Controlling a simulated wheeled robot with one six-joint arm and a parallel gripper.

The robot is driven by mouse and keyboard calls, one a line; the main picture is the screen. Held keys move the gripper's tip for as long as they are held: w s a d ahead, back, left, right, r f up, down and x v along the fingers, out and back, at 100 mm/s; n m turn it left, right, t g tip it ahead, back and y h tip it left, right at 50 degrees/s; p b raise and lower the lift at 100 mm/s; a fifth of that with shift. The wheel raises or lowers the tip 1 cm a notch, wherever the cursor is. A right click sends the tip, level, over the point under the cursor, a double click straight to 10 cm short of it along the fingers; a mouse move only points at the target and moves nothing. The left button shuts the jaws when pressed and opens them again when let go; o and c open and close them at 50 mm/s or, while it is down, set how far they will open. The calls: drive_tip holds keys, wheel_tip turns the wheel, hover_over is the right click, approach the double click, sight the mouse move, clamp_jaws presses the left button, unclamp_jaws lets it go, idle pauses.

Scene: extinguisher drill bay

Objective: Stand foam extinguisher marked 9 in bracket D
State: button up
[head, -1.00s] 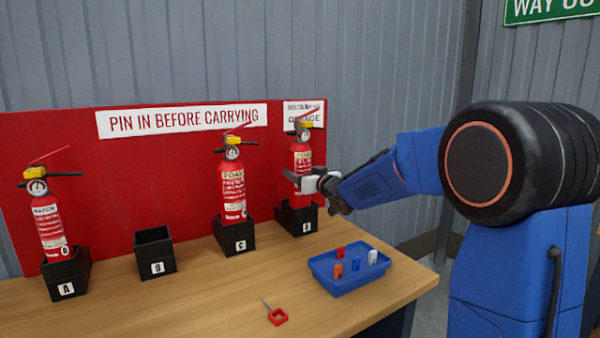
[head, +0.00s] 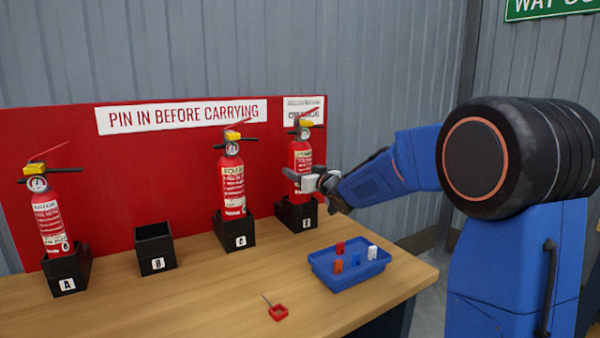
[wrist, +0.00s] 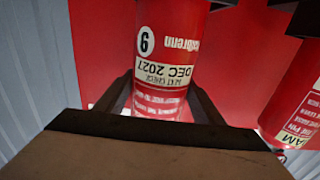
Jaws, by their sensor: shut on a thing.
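A red extinguisher (head: 300,158) with a yellow head stands in the rightmost black bracket (head: 296,218). My gripper (head: 305,183) is shut on its body from the right. In the wrist view the held extinguisher (wrist: 165,60) appears upside down between my fingers; its round mark reads as 9, above a check label dated DEC. Its type label is hard to read.
Extinguishers stand in bracket A (head: 67,272) and bracket C (head: 234,241). The neighbouring one (wrist: 298,100) is close in the wrist view. A blue tray (head: 347,284) of coloured tags and a loose red-ringed pin (head: 278,312) lie in front. A red board (head: 110,175) stands behind.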

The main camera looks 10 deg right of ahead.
drive_tip(key=shift+f, duration=0.6)
idle(0.5)
idle(0.3)
drive_tip(key=o, duration=1.7)
drive_tip(key=shift+f, duration=0.3)
drive_tip(key=v, duration=1.7)
drive_tip(key=shift+s+r, duration=0.2)
drive_tip(key=shift+r, duration=0.05)
drive_tip(key=shift+d, duration=0.1)
